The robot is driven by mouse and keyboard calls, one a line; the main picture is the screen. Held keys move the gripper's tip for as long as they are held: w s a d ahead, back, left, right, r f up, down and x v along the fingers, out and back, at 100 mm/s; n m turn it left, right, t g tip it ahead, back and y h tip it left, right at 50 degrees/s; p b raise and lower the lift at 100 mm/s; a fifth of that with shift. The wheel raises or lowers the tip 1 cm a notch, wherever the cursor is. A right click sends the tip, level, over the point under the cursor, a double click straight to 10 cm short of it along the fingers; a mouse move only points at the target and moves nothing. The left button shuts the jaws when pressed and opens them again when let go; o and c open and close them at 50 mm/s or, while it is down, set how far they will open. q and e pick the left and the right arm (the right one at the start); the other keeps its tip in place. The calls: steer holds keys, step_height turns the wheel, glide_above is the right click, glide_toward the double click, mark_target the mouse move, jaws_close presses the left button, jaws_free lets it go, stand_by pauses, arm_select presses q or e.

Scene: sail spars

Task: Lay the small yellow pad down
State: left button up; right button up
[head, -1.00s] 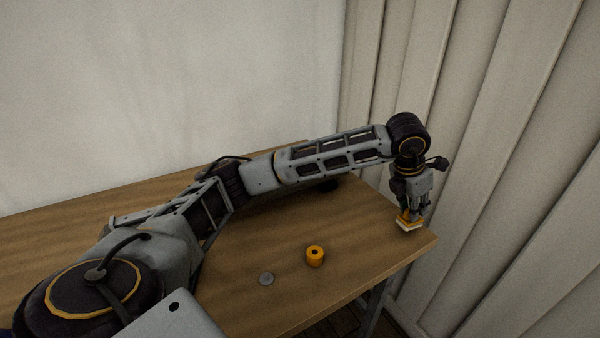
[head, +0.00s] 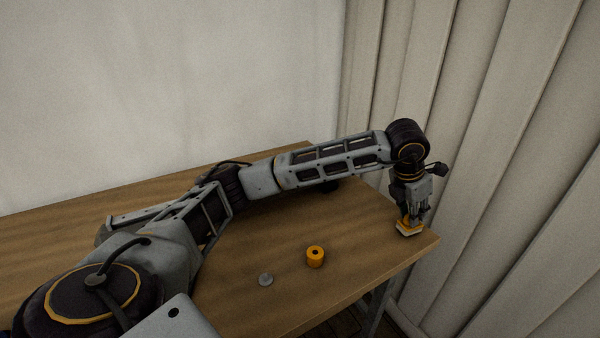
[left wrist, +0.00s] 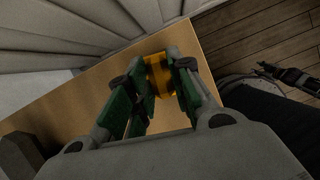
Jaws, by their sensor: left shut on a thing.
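The small yellow pad (head: 409,230) is at the table's right corner, with a pale lower edge showing. My left gripper (head: 410,218) points down and is shut on it. In the left wrist view the pad (left wrist: 159,77) sits between the two fingers of the gripper (left wrist: 160,80), with the tabletop behind it. The pad is at or just above the tabletop; I cannot tell whether it touches. The fingers hide part of it.
An orange cylinder with a dark hole (head: 315,257) and a small grey disc (head: 266,280) stand on the wooden table (head: 350,225) left of the pad. The table's edge is close to the pad. A ribbed pale wall (head: 500,170) rises to the right.

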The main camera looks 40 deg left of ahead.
arm_select(q)
steer(key=shift+f, duration=0.35)
steer(key=o, duration=1)
steer(key=shift+r, duration=0.1)
steer(key=v, duration=1.2)
stand_by(0.4)
step_height(320, 180, up, 9)
steer(key=p, duration=0.8)
steer(key=shift+p, duration=0.4)
steer(key=shift+r+p, duration=0.4)
steer(key=shift+p, duration=0.05)
